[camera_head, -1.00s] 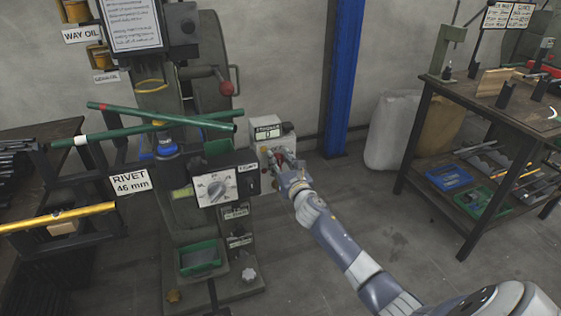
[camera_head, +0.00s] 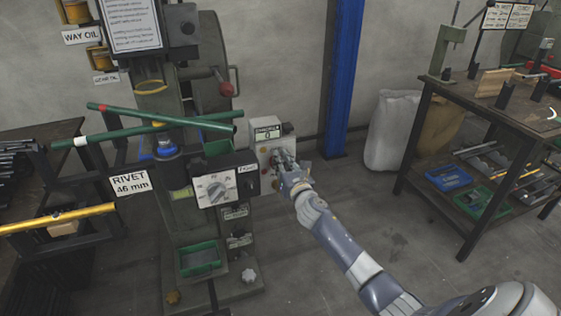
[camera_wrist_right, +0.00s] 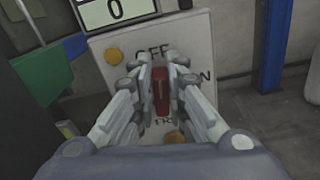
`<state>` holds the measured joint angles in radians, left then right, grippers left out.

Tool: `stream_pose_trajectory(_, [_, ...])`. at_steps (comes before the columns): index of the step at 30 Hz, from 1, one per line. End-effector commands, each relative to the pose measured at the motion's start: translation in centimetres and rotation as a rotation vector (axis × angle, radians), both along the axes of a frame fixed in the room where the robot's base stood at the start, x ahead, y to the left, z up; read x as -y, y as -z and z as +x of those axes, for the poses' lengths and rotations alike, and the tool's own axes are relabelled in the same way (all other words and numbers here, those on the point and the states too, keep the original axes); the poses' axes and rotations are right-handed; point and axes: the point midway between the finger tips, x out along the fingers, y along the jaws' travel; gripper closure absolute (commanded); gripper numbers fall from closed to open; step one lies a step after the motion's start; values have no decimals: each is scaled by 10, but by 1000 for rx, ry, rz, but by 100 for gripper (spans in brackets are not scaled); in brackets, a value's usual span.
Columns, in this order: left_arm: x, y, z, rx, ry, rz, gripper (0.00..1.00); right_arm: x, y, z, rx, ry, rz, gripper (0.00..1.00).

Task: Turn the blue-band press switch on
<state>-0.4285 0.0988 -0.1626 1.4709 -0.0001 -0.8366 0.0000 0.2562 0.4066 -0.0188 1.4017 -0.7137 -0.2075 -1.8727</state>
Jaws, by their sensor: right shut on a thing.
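The press (camera_head: 188,120) on the left has a blue band (camera_head: 166,148) around its column. Beside it stands a pale switch box (camera_head: 263,150); it also shows in the right wrist view (camera_wrist_right: 195,40). The handle is about upright in the wrist view. My right gripper (camera_head: 281,159) is at the box front, its two fingers (camera_wrist_right: 161,76) shut on the handle from both sides. My left gripper is not in view.
A counter (camera_wrist_right: 117,10) on the box top reads 0. A dial box (camera_head: 226,186) is just left of the switch box. Green and yellow tubes (camera_head: 62,217) stick out at left.

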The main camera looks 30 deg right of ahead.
Motion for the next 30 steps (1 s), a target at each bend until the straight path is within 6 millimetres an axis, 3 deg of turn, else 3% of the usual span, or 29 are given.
stream_pose_trajectory(12, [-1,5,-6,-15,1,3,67,8,4,-2,87,1,373,100])
stream_pose_trajectory(30, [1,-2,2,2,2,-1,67,16,14,-4,220,2,927,100])
